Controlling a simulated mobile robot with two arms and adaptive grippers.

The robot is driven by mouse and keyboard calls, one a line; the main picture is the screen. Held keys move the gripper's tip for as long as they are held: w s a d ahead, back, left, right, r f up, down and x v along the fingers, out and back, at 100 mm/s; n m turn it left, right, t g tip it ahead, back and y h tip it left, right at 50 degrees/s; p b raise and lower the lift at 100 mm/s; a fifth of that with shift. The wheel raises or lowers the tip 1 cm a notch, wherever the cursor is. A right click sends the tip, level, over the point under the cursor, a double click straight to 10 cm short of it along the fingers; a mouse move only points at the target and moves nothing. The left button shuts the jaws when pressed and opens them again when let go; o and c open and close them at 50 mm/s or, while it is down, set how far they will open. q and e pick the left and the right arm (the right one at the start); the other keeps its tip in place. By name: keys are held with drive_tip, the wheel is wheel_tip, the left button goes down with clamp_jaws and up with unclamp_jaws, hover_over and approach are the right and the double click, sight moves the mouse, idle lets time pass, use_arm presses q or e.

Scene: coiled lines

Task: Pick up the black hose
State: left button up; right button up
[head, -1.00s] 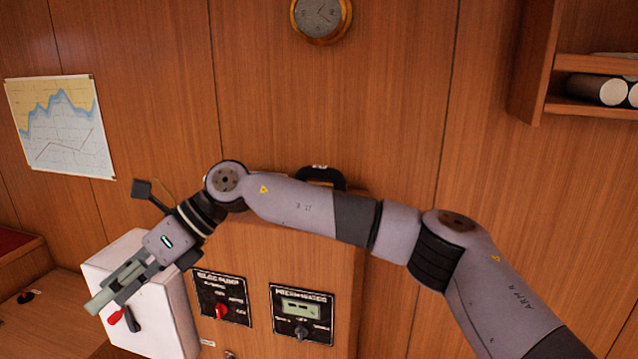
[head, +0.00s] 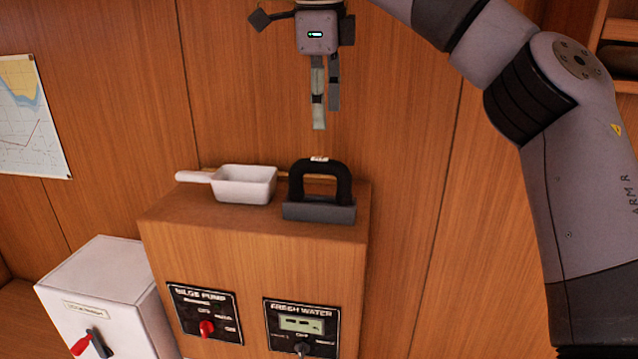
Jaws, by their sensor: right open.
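The black hose (head: 343,188) stands as an upright arch on a dark grey base block (head: 318,212), on top of the wooden cabinet at its right side. A small white label shows at the top of the arch. My right gripper (head: 325,115) is above the hose, pointing down, open and empty. In the picture its fingertips are a little above the top of the arch and apart from it. My left gripper is not in view.
A white scoop-like tray (head: 246,188) with a handle lies left of the hose on the wooden cabinet (head: 250,262). The cabinet front carries bilge pump and fresh water panels. A white box (head: 105,285) with a red-handled switch stands at lower left. A wood wall rises behind.

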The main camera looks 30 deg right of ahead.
hover_over(322, 160)
drive_tip(key=s, duration=0.2)
drive_tip(key=s+a+x, duration=0.1)
drive_tip(key=x, duration=0.3)
drive_tip(key=w+f, duration=0.2)
drive_tip(key=f, duration=0.1)
drive_tip(key=shift+w+d+b, duration=0.2)
drive_tip(key=shift+w+b, duration=0.05)
drive_tip(key=shift+b, duration=0.05)
drive_tip(key=shift+f, duration=0.3)
drive_tip(key=x, duration=0.1)
drive_tip(key=p+x, duration=0.2)
drive_tip(key=x, duration=0.1)
drive_tip(key=shift+s+f, duration=0.1)
drive_tip(key=shift+s, duration=0.3)
drive_tip(key=shift+w+f, duration=0.15)
drive_tip(key=shift+f, duration=0.2)
drive_tip(key=shift+a+r, duration=0.1)
drive_tip(key=shift+c, duration=2.3)
drive_tip(key=c, duration=0.4)
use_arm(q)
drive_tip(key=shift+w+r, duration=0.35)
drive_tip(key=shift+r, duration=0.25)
use_arm(e)
clamp_jaws()
